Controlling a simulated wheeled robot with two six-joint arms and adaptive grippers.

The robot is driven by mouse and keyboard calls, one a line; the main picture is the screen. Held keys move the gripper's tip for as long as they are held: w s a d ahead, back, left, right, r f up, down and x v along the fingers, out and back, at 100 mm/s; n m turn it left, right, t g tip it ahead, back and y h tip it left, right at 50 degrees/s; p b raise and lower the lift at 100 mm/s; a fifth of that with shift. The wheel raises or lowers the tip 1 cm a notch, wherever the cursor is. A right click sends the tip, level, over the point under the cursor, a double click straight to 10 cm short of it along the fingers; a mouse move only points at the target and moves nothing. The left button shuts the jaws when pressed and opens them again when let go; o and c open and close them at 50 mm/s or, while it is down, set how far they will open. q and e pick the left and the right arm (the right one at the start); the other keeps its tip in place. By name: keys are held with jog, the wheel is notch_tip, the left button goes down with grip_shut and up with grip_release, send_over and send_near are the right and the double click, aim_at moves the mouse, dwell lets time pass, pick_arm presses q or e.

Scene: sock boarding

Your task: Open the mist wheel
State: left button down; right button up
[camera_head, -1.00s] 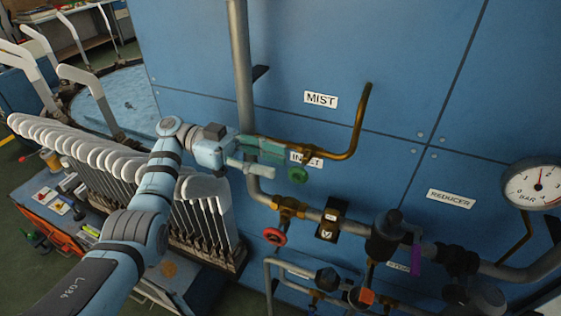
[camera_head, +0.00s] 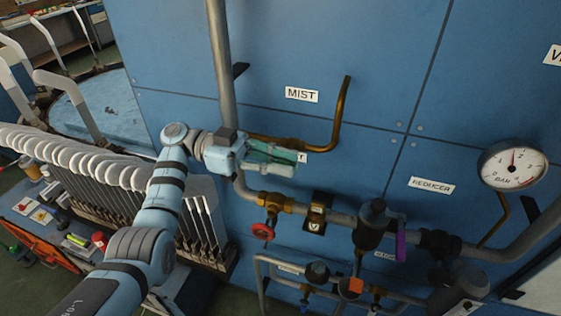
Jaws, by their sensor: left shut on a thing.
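My left gripper (camera_head: 282,158) reaches in from the left to the pipework under the MIST label (camera_head: 302,94). Its teal fingers are closed at the spot where the green mist wheel sits, under the brass pipe (camera_head: 338,122). The wheel is hidden by the fingers, so its turn cannot be seen. The gripper is shut on it. My right gripper is not in view.
A red wheel (camera_head: 263,231) sits on the pipe below. To the right are a reducer (camera_head: 371,222), a purple lever (camera_head: 401,245) and a pressure gauge (camera_head: 512,165). A rack of white-topped forms (camera_head: 100,165) stands close to my left arm.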

aim_at(279, 159)
pick_arm(q)
jog(key=shift+f+h+b, duration=0.15)
jog(key=shift+h+b, duration=0.15)
jog(key=shift+h, duration=0.3)
jog(key=shift+a+g+h+b, duration=0.1)
jog(key=shift+g+h+b, duration=0.3)
jog(key=shift+h, duration=0.2)
jog(key=c, duration=1.6)
grip_release()
notch_tip(279, 159, up, 10)
jog(key=shift+r, duration=0.15)
